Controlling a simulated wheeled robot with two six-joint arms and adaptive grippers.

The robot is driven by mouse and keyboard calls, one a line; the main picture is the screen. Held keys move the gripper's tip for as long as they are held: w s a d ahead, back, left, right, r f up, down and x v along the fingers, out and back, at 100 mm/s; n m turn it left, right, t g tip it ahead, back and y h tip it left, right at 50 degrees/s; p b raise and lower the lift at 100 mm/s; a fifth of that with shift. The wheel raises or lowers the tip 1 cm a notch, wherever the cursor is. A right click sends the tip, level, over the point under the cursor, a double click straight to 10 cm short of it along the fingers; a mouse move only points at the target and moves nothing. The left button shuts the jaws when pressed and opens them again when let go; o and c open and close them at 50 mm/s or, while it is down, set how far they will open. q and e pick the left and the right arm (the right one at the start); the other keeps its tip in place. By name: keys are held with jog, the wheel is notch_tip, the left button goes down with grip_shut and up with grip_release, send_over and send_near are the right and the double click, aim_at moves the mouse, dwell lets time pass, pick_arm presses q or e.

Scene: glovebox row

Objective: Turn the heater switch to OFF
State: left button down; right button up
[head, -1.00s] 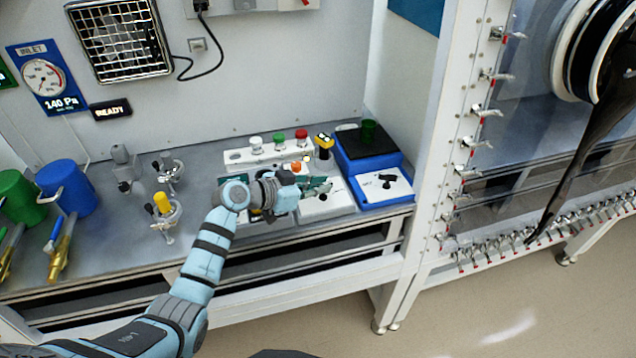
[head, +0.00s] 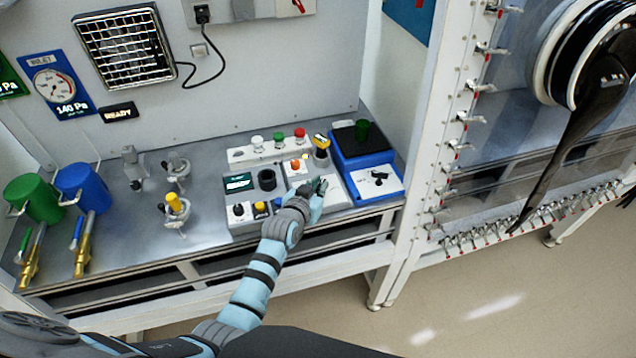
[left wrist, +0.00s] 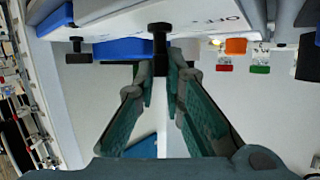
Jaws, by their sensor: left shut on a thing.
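My left gripper (head: 318,187) is at the front of the bench, over the white-topped box (head: 338,198) beside the blue device. In the left wrist view, its two teal fingers (left wrist: 160,75) close from both sides on a black knob (left wrist: 160,42), which stands out from a white panel. The letters OFF (left wrist: 212,20) are printed on that panel, right of the knob. I cannot read any other marking there. In the head view the fingers and wrist hide the knob. My right gripper is in neither view.
A strip with coloured knobs (head: 279,142) lies behind. A white frame post (head: 440,130) rises at right.

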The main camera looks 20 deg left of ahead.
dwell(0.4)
pick_arm(q)
jog(key=c, duration=1.7)
grip_release()
jog(key=v, duration=1.2)
